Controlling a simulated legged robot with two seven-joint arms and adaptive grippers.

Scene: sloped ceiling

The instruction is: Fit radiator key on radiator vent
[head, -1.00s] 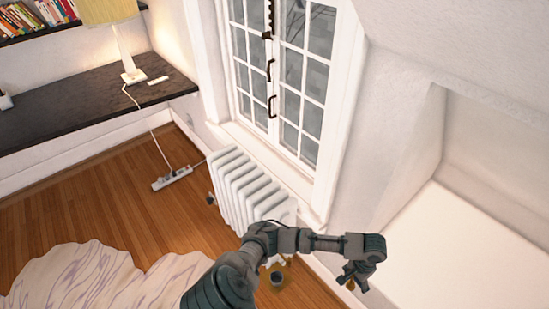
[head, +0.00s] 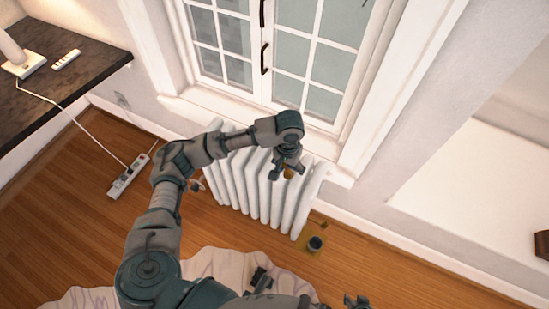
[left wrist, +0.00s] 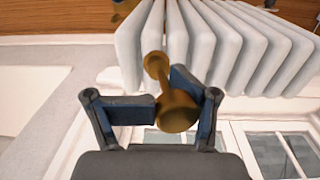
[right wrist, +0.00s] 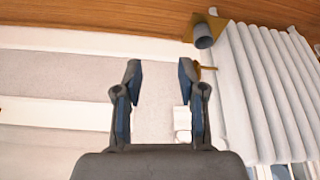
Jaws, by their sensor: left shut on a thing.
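The brass radiator key (left wrist: 176,108) has a round flared end and a narrower stem with a knob. My left gripper (left wrist: 188,104) is shut on it. In the head view, my left gripper (head: 286,166) holds the key (head: 289,172) over the right part of the white radiator (head: 262,185). A small brass fitting, probably the vent, sticks out at the radiator's right end in the head view (head: 321,225) and right wrist view (right wrist: 204,67). The key appears apart from it.
A grey cup (head: 316,243) stands on a yellow-brown square (head: 312,252) on the floor by the radiator's right end. The window (head: 270,50) and its sill are behind the radiator. A power strip (head: 131,177) and a pale rug (head: 215,265) lie on the floor.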

